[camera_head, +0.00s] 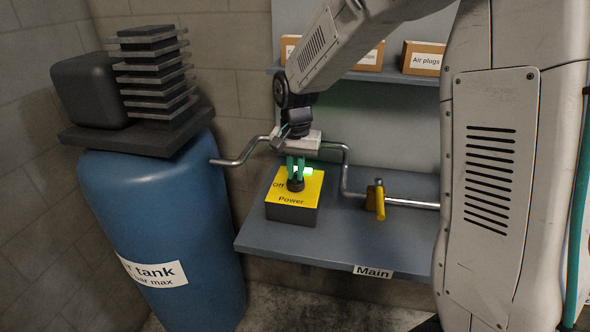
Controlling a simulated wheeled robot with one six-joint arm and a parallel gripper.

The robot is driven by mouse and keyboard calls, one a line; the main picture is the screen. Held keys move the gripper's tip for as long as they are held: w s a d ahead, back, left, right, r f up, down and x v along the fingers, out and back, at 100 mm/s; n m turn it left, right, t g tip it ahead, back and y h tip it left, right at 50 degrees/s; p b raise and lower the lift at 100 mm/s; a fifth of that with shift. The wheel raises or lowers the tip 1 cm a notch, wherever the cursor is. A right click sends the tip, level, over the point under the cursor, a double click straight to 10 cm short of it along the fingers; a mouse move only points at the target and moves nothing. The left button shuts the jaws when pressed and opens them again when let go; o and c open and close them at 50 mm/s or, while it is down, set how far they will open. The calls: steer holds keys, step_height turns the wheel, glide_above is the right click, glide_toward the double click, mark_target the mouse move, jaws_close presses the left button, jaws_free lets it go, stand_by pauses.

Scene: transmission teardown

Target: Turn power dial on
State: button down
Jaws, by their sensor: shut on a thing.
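The power box (291,213) is yellow on top with a dark base and stands on the grey shelf, marked "Off" and "Power". Its small dark dial (295,185) sits on the top face. My gripper (295,176) points down from above with its green fingers shut on the dial.
A blue air tank (165,225) with a dark compressor on top stands at left. A metal pipe (345,170) runs behind the box to a yellow-handled valve (375,200) at right. Labelled boxes (422,58) sit on the upper shelf. The front of the grey shelf (350,250) is bare.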

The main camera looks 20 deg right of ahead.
mark_target(295, 175)
steer(key=shift+w+r, duration=0.1)
steer(key=shift+w, duration=0.05)
steer(key=c, duration=1.5)
jaws_free()
step_height(295, 175, up, 8)
steer(key=shift+f, duration=0.15)
